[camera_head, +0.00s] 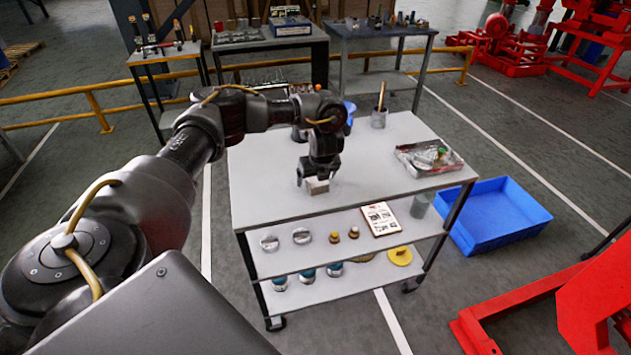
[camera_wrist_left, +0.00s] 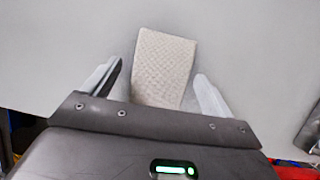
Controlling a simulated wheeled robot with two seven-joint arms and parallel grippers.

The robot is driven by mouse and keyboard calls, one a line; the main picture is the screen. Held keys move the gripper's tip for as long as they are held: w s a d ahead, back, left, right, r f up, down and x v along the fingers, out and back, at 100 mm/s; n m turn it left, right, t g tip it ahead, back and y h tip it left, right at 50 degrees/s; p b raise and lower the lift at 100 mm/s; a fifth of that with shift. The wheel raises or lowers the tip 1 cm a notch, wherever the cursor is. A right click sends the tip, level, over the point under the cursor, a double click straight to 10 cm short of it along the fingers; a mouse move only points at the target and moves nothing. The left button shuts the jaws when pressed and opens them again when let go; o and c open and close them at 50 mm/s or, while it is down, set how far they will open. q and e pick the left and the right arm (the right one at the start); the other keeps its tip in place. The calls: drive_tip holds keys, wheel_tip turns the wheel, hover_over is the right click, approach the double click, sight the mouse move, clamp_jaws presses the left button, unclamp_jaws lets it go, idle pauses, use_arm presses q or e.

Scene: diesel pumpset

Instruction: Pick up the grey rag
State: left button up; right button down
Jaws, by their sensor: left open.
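The grey rag (camera_head: 318,186) is a small, light grey, folded block on the top of the grey cart (camera_head: 262,196). In the left wrist view the rag (camera_wrist_left: 165,65) shows a woven texture and sits between two spread fingers. My left gripper (camera_head: 317,180) is right above the rag, pointing down, and it is open. The rag's near end is hidden by the gripper body. My right gripper is not in view.
A metal tray (camera_head: 430,171) with small items lies on the cart's right side. A cup with a brush (camera_head: 379,118) and a blue object (camera_head: 349,112) stand at the back. A blue bin (camera_head: 545,218) is on the floor to the right. The cart top's front left is clear.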

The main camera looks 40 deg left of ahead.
use_arm(q)
drive_tip(key=shift+f, duration=0.15)
idle(0.3)
drive_tip(key=shift+c, duration=0.3)
drive_tip(key=c, duration=1)
drive_tip(key=shift+r, duration=0.3)
wheel_tip(320, 180, up, 3)
drive_tip(key=shift+w+r, duration=0.1)
drive_tip(key=shift+r, duration=0.1)
drive_tip(key=s+d+r+p, duration=0.1)
drive_tip(key=s+d+r, duration=0.2)
drive_tip(key=s, duration=0.3)
drive_tip(key=s+d+r+p, duration=0.1)
drive_tip(key=s+d+r, duration=0.2)
drive_tip(key=s+r, duration=0.3)
drive_tip(key=shift+s+r, duration=0.25)
drive_tip(key=shift+s, duration=0.25)
